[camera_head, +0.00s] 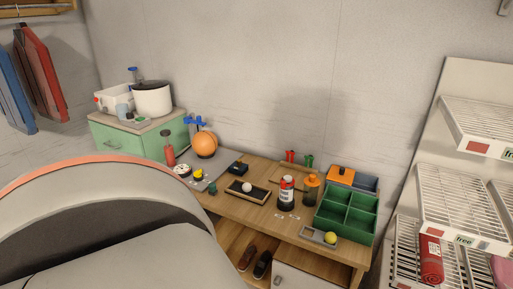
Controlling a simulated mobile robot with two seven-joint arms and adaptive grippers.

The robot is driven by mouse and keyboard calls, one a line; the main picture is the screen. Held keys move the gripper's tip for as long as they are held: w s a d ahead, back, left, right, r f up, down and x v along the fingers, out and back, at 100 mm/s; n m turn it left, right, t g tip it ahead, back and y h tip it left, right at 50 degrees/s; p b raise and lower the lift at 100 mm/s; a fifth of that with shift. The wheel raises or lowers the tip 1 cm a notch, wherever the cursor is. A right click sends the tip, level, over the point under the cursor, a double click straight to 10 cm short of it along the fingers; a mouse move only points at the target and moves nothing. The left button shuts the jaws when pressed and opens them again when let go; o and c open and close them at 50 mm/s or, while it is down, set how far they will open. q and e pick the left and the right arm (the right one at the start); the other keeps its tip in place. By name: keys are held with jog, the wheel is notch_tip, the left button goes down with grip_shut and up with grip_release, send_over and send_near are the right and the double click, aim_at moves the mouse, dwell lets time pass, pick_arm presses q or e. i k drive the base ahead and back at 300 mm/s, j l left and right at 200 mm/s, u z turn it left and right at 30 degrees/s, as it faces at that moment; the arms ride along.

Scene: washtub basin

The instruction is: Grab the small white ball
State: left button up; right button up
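The small white ball (247,187) sits on a dark, wood-edged tray (262,196) on the wooden table (228,206), near the middle of the head view. Nothing covers it. Neither of my grippers shows in this view, so I cannot see whether they are open or shut.
An orange ball (205,144), a black-and-white bottle (286,192), an orange bottle (310,189), a green divided box (347,212) and a yellow ball (330,238) share the table. A large pale rounded shape blocks the lower left. Wire shelves (462,222) stand at right.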

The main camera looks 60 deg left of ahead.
aim_at(246, 187)
jog(key=k+j+z, duration=0.15)
jog(key=j, duration=0.15)
jog(key=j+z, duration=0.15)
jog(key=j, duration=0.15)
jog(key=k+j+z, duration=0.1)
jog(key=j, duration=0.2)
jog(key=k+j, duration=0.2)
jog(key=j, duration=0.25)
jog(key=k+j+z, duration=0.1)
jog(key=k+j, duration=0.15)
jog(key=j, duration=0.2)
jog(key=k+j+z, duration=0.1)
jog(key=j, duration=0.35)
jog(key=k+j, duration=0.35)
jog(key=j+z, duration=0.05)
jog(key=j, duration=0.05)
